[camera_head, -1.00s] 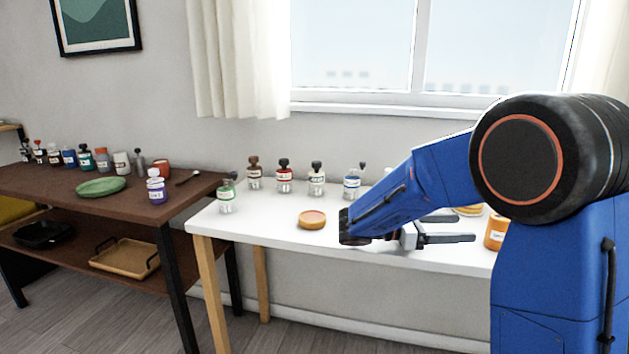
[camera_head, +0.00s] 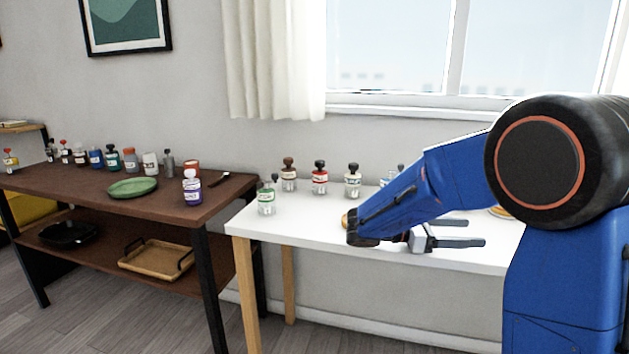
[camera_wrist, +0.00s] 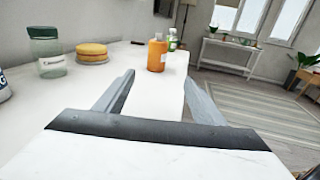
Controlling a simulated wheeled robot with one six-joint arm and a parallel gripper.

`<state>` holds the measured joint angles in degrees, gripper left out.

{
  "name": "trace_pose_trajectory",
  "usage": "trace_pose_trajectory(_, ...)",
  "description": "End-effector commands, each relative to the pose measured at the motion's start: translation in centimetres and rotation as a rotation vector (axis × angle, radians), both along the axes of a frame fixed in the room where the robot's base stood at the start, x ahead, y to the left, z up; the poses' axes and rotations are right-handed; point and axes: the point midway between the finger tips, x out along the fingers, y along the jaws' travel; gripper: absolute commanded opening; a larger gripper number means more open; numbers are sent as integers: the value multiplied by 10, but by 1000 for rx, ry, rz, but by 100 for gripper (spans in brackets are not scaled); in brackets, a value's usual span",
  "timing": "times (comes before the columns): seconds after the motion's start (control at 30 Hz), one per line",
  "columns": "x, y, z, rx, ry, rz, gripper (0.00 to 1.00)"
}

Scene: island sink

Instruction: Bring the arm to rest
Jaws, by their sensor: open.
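My gripper (camera_head: 476,232) is at the end of my folded blue arm, above or in front of the white table (camera_head: 300,230). Its two fingers are apart and point right in the head view. In the wrist view my gripper (camera_wrist: 158,84) is open with nothing between its fingers. An orange bottle (camera_wrist: 157,56) stands on the white surface beyond the fingertips.
Several bottles, such as a green-labelled one (camera_head: 266,202) and a red one (camera_head: 320,180), line the white table. A dark wooden table (camera_head: 90,205) at left holds a green plate (camera_head: 132,187). A jar (camera_wrist: 46,55) and an orange-topped round item (camera_wrist: 91,53) stand left of the fingers.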

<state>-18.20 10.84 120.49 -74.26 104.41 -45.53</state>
Motion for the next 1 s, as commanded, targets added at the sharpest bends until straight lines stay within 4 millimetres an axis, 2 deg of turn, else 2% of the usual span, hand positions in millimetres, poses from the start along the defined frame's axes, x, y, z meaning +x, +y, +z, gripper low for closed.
trace_pose_trajectory(0.27, -20, -11, -3, 73, -48, -26, 63)
trace_pose_trajectory(0.47, -45, -22, -8, 158, -111, -60, 63)
trace_pose_trajectory(0.57, -62, -28, -12, 218, -157, -86, 63)
trace_pose_trajectory(0.77, -109, -38, -26, 392, -300, -165, 63)
trace_pose_trajectory(1.0, -167, -34, -50, 622, -517, -289, 63)
